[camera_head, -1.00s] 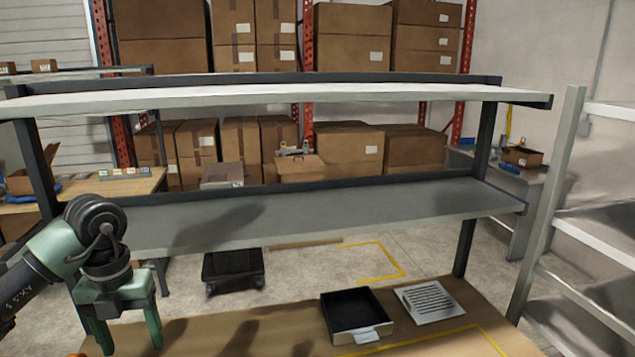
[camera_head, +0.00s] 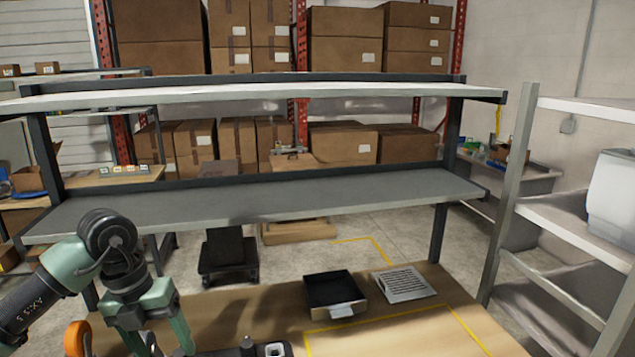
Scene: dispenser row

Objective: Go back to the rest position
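My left gripper (camera_head: 168,344) shows at the lower left, its green fingers spread apart and pointing down, with nothing visible between them. Its fingertips are near the bottom edge of the picture, above the near left part of the wooden bench top. My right gripper is not in view. A white slotted grate (camera_head: 404,284) lies just right of the tray.
An empty grey shelf (camera_head: 290,204) and a white upper shelf (camera_head: 260,93) span the view behind the bench. A metal rack (camera_head: 503,200) with a pale container (camera_head: 612,195) stands at right. A black item (camera_head: 248,346) and an orange ring (camera_head: 77,338) show at the bottom.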

